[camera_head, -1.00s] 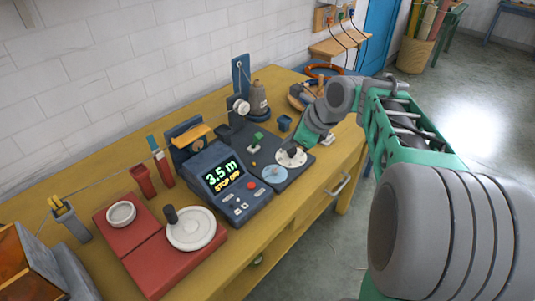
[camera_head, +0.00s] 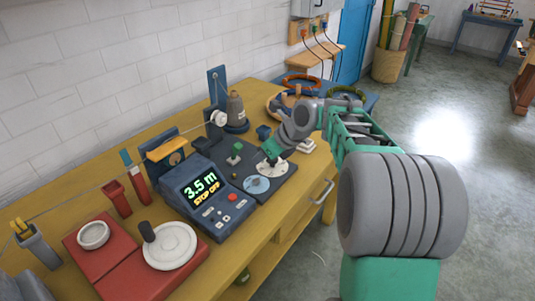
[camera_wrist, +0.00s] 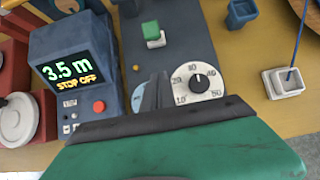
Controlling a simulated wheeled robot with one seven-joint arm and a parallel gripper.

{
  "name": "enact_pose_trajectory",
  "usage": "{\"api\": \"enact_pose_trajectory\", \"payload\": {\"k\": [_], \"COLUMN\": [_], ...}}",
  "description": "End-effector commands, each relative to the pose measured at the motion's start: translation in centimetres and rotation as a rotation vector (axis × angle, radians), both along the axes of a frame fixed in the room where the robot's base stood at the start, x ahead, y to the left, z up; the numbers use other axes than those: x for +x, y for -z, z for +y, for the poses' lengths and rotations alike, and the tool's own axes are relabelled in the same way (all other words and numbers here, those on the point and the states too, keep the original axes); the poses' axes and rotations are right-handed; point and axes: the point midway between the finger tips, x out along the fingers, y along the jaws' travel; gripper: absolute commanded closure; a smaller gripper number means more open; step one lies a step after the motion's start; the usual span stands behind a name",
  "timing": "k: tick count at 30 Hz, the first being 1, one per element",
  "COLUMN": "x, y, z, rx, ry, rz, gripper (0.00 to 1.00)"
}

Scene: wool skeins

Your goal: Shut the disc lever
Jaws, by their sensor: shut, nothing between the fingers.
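My gripper (camera_head: 271,160) is shut and empty, tip down over the dark plate (camera_head: 275,186) on the yellow bench. In the wrist view its tip (camera_wrist: 155,93) covers part of a pale blue disc (camera_wrist: 139,92), beside a white dial (camera_wrist: 213,80) with a black knob and numbers. I cannot tell if it touches either. Behind them on the plate stands a green-topped lever (camera_head: 236,150), also in the wrist view (camera_wrist: 151,29). I cannot tell for certain which part is the disc lever.
A dark blue console (camera_head: 207,196) reads "3.5 m" and "STOP OFF", with a red button (camera_head: 227,219). A red unit (camera_head: 142,252) with a crank wheel (camera_head: 170,247) stands left. A yarn strand runs along the back. A grey cone (camera_head: 236,110) stands behind the plate.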

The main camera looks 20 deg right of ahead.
Motion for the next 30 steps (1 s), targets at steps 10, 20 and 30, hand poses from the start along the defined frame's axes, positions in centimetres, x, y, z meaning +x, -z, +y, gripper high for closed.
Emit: {"api": "enact_pose_trajectory", "payload": {"k": [10, 20, 30], "x": [3.9, 4.3, 4.5], "y": [0.9, 0.5, -0.3], "z": [2.9, 3.2, 2.2], "rx": [0.0, 0.0, -0.017], "ry": [-0.002, -0.001, 0.018], "rz": [0.0, 0.0, 0.026], "gripper": [1.0, 1.0, 1.0]}}
